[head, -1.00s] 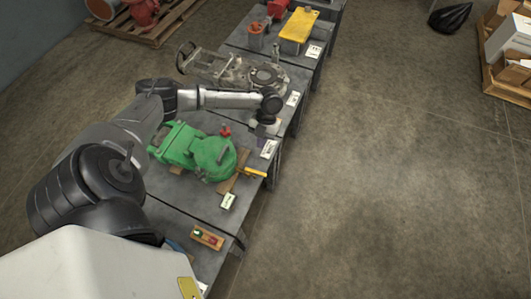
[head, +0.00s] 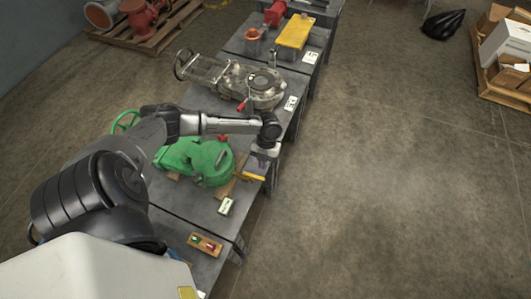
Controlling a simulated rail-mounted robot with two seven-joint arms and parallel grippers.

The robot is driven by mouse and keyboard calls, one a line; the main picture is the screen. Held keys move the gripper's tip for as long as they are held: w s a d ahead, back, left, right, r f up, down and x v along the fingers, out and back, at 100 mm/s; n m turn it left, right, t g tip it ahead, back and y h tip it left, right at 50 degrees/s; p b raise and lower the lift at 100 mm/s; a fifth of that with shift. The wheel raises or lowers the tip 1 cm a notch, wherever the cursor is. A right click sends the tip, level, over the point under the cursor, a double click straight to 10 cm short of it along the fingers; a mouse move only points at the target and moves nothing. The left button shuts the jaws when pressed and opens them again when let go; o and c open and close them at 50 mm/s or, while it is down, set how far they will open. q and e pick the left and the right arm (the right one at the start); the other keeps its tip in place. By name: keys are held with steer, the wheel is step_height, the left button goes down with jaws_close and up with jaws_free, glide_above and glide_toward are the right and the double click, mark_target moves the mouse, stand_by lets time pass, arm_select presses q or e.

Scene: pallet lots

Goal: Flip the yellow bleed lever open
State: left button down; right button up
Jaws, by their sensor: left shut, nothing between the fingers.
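The yellow bleed lever (head: 252,176) juts out to the right from the near right side of the green valve (head: 208,162), which lies on the dark bench. My left arm reaches over the green valve from the left. My left gripper (head: 268,168) points down beside the outer end of the lever, at the bench's right edge. It is shut and holds nothing. It is small and dark here, and I cannot tell if it touches the lever. Part of the valve is hidden behind my arm. My right gripper is out of view.
A grey metal valve (head: 262,88) with a red lever (head: 242,106) stands on the bench beyond. A yellow part (head: 295,31) is at the far end.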

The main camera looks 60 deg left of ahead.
mark_target(254, 177)
arm_select(q)
steer(key=shift+s+d, duration=0.8)
steer(key=shift+s, duration=0.1)
steer(key=shift+r, duration=0.1)
steer(key=shift+s+d+m+p, duration=0.4)
steer(key=shift+d+m+p, duration=0.1)
